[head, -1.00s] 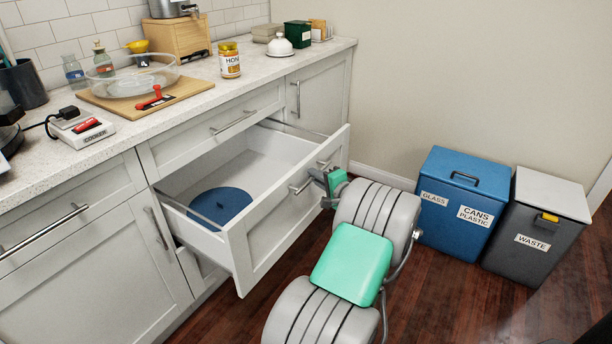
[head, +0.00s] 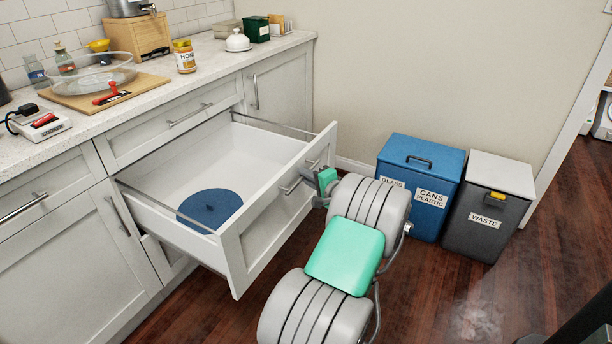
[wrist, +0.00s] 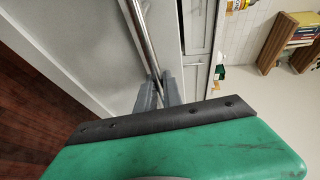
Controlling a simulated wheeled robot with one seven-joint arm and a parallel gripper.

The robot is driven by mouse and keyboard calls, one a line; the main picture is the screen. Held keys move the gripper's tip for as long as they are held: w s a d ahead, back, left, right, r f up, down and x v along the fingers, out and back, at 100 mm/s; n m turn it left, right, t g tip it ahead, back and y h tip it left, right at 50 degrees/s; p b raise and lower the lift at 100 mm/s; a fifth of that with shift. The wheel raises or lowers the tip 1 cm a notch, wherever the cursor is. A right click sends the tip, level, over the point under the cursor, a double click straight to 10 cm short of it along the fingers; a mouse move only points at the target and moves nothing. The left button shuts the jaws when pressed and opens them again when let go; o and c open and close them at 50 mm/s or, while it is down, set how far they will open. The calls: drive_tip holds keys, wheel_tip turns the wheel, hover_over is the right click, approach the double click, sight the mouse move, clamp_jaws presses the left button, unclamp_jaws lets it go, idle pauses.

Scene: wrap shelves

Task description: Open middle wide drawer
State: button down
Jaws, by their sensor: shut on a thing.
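The middle wide drawer (head: 268,232) stands pulled far out of the white cabinet in the head view. A round blue lid-like disc (head: 210,207) lies on its floor. My gripper (head: 312,183) is at the bar handle (head: 290,186) on the drawer front. In the wrist view the grey fingers (wrist: 160,94) are shut around the metal handle bar (wrist: 143,38). My arm hides part of the floor in front of the drawer.
A narrower closed drawer (head: 170,132) is above. The counter (head: 88,122) holds a honey jar (head: 185,58), a glass bowl (head: 92,74) and other items. A blue bin (head: 418,170) and a grey waste bin (head: 487,210) stand on the right. Wooden floor is clear before them.

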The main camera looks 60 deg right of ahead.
drive_tip(key=shift+d, duration=0.1)
drive_tip(key=c, duration=1.8)
unclamp_jaws()
drive_tip(key=shift+o, duration=0.2)
drive_tip(key=p+v, duration=0.1)
drive_tip(key=v, duration=0.6)
drive_tip(key=shift+s, duration=0.35)
drive_tip(key=shift+r, duration=0.1)
